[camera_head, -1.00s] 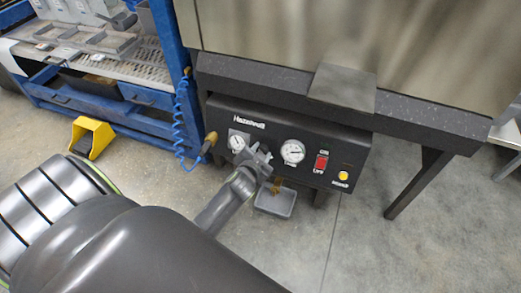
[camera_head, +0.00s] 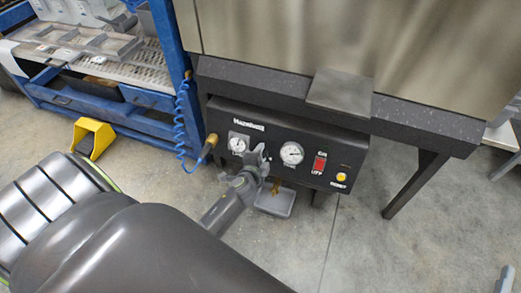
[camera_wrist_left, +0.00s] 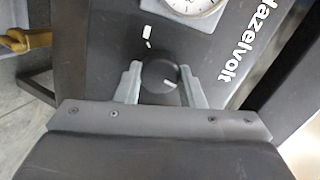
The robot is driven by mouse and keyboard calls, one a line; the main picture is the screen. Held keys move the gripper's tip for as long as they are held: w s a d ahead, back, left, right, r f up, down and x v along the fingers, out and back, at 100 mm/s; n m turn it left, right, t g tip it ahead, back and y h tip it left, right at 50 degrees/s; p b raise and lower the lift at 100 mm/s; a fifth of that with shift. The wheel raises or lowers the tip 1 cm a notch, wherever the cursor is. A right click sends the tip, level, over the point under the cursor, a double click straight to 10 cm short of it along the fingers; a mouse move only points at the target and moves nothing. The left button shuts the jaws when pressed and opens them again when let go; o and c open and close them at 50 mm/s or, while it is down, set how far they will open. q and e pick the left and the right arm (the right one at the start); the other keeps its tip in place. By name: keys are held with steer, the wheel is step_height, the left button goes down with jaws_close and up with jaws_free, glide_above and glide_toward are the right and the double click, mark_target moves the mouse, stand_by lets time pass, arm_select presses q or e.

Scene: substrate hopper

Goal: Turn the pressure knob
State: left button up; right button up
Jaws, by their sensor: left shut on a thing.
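The pressure knob (camera_wrist_left: 165,78) is round and black with a white pointer mark, on the front of the black Hazelvolt panel (camera_head: 330,188). In the left wrist view it sits between the two grey fingers of my left gripper (camera_wrist_left: 165,85), which is shut on it. In the head view my left gripper (camera_head: 256,160) is at the panel between two gauges and hides the knob. A grey part at the lower right corner (camera_head: 506,279) may be my right gripper; its jaws cannot be made out.
The panel carries a left gauge (camera_head: 239,143), a right gauge (camera_head: 291,153), a red switch (camera_head: 319,164) and a yellow button (camera_head: 342,177). A grey tray (camera_head: 276,203) is on the floor below. A coiled blue hose (camera_head: 184,125) hangs left of the panel.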

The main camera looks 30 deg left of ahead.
arm_select(q)
steer(key=shift+m, duration=1.2)
arm_select(e)
steer(key=shift+f+g, duration=0.3)
steer(key=shift+f, duration=0.25)
steer(key=shift+f, duration=0.1)
arm_select(q)
steer(key=o, duration=1)
steer(key=shift+s, duration=0.15)
